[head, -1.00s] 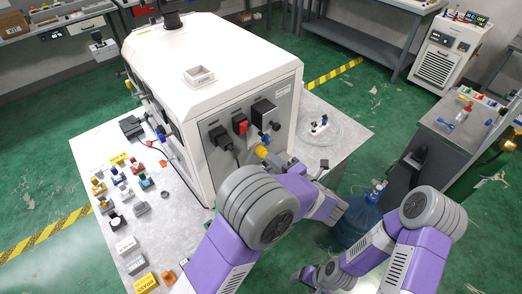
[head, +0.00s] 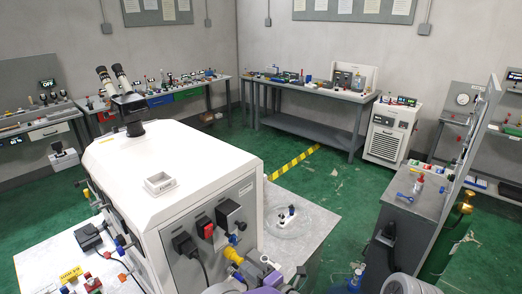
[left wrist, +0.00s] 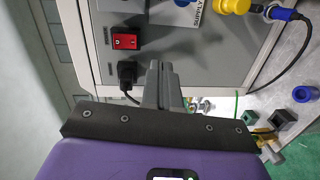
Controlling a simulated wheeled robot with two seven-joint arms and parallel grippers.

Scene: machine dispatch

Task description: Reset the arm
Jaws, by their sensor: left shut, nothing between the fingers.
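My left gripper (left wrist: 161,72) is shut and empty in the left wrist view, its grey fingers together in front of the machine's grey side panel (left wrist: 185,50). A black plug (left wrist: 127,72) and a red switch (left wrist: 126,41) are just left of the fingers; I cannot tell whether anything touches. In the head view only a little of my left arm shows at the bottom edge, beside the white machine (head: 185,175). The same panel there carries the red switch (head: 205,228). My right gripper is out of view; a grey part of my right arm shows at bottom right.
The machine stands on a grey table (head: 40,262) with small parts at its left. A clear round dish (head: 288,222) lies right of it. A grey cabinet (head: 415,200) stands at right, a blue bottle (head: 356,278) low before it. Green floor lies open between.

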